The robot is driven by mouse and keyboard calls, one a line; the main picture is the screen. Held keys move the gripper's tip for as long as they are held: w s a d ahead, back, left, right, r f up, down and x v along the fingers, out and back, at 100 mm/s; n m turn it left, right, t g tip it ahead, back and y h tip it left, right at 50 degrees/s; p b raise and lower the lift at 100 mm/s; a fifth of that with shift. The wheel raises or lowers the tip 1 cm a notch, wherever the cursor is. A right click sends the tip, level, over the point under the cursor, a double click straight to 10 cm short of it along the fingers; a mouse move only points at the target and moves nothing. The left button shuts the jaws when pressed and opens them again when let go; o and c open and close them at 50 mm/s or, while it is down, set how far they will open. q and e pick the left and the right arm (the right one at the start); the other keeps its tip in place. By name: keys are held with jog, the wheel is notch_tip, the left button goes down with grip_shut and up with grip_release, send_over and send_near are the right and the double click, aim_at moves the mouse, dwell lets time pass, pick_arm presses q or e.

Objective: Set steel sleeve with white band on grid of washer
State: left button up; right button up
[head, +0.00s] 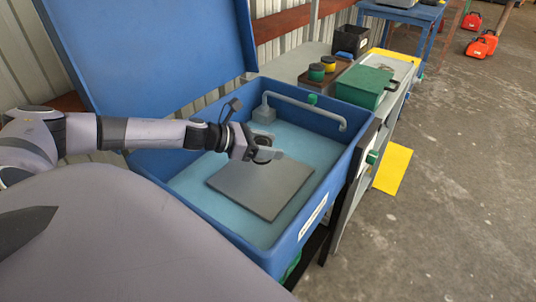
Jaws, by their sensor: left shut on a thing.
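The washer (345,163) is a blue tub with its blue lid raised at the back left. Its grid (255,193) is a flat grey plate on the pale blue floor of the tub. My left gripper (266,150) reaches in from the left and is above the far part of the grid. It is shut on a small dark, round thing, apparently the steel sleeve (264,154), partly hidden by the fingers. I cannot make out a white band, nor tell whether it touches the grid. My right gripper is not in view.
A grey pipe (305,111) bends over the tub's far side. A yellow sheet (393,168) lies at the right. The concrete floor at right is mostly clear, with red cans farther back.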

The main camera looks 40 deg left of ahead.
aim_at(268, 173)
pick_arm(q)
jog(key=shift+f, duration=3.05)
jog(key=shift+f+b, duration=0.1)
jog(key=shift+b, duration=0.25)
jog(key=shift+f, duration=0.15)
jog(key=o, duration=1.2)
